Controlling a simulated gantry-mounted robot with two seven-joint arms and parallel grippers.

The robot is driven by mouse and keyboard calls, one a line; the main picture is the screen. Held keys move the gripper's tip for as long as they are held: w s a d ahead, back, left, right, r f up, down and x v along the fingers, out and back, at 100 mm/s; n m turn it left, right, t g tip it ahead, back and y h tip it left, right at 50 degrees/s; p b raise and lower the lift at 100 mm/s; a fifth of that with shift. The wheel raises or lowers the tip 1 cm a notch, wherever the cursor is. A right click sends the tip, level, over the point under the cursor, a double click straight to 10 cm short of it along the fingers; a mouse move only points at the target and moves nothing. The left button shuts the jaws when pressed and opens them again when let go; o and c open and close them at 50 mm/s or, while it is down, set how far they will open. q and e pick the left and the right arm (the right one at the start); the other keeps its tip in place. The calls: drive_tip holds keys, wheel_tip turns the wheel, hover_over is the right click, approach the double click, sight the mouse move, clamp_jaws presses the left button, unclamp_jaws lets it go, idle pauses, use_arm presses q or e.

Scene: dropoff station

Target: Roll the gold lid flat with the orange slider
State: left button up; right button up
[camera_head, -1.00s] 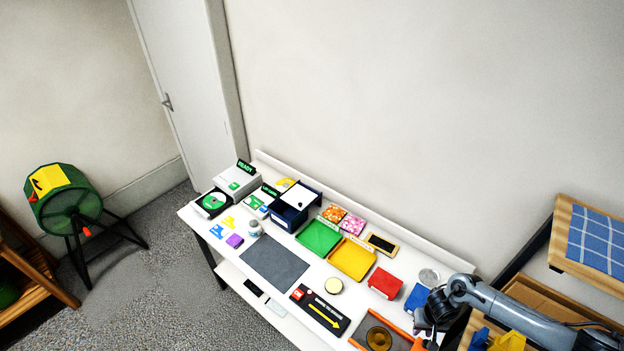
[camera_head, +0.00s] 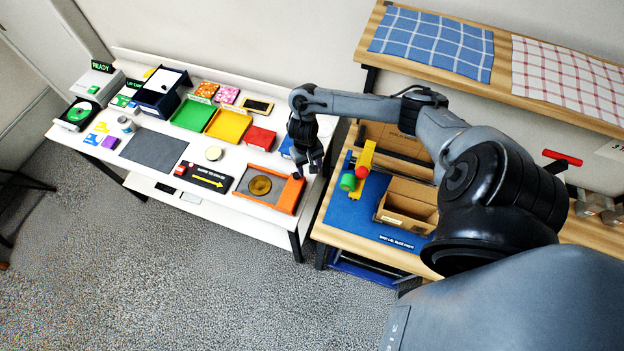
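The gold lid (camera_head: 260,185) is a round disc lying on the dark plate (camera_head: 246,193) at the right front of the white table. The orange slider (camera_head: 291,194) is a bar at the right end of that plate, just right of the lid and apart from it. My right gripper (camera_head: 308,173) hangs above the table's right end, behind and slightly right of the orange slider. Its fingers look apart, with nothing seen between them. My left gripper is not in view.
A wooden bench (camera_head: 330,232) with an open cardboard box (camera_head: 408,205) stands close on the right.

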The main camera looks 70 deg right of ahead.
drive_tip(key=r+t, duration=0.1)
drive_tip(key=r, duration=0.1)
hover_over(296, 175)
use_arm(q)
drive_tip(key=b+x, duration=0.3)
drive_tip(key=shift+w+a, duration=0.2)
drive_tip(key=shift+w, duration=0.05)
use_arm(e)
wheel_tip(296, 175, down, 11)
drive_tip(key=shift+d+r, duration=0.1)
drive_tip(key=shift+r, duration=0.1)
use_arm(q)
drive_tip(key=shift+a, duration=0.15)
use_arm(e)
clamp_jaws()
